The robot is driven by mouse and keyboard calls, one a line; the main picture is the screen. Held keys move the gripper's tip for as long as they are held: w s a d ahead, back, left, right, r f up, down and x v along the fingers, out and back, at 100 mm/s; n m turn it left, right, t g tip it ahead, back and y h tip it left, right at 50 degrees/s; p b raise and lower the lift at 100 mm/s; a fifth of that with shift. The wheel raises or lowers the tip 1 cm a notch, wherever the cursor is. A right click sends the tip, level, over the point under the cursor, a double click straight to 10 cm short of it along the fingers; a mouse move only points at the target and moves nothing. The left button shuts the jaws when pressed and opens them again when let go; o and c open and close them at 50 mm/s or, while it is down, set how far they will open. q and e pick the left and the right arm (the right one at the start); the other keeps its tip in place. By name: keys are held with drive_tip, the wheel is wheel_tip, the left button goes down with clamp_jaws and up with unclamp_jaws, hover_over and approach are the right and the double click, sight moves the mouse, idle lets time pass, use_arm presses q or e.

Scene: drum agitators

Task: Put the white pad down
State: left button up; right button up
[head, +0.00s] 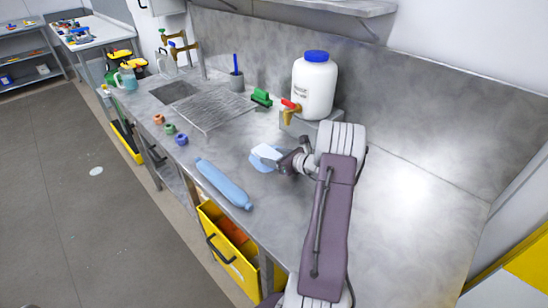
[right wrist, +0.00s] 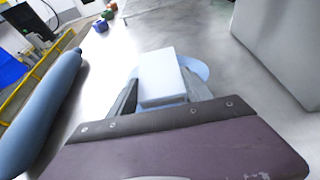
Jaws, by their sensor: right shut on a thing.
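The white pad (head: 265,151) is between the fingers of my right gripper (head: 277,157), which is shut on it. In the right wrist view the white pad (right wrist: 160,75) is a pale block with a finger on each side. A flat light-blue round piece (head: 257,166) lies on the steel counter under the pad. It also shows at the pad's right side in the right wrist view (right wrist: 198,69). I cannot tell whether the pad touches it. My left gripper is not in view.
A white drum (head: 314,87) with a blue lid and brass tap stands on a grey block behind the gripper. A blue bottle-like cylinder (head: 224,185) lies near the counter's front edge. The counter at right is clear.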

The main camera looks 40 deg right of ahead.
drive_tip(key=shift+s, duration=0.1)
drive_tip(key=shift+a+f, duration=0.1)
drive_tip(key=o, duration=1.3)
drive_tip(key=shift+s+r, duration=0.1)
drive_tip(key=shift+r, duration=0.3)
drive_tip(key=v, duration=1.1)
drive_tip(key=shift+s, duration=0.35)
drive_tip(key=shift+f, duration=0.1)
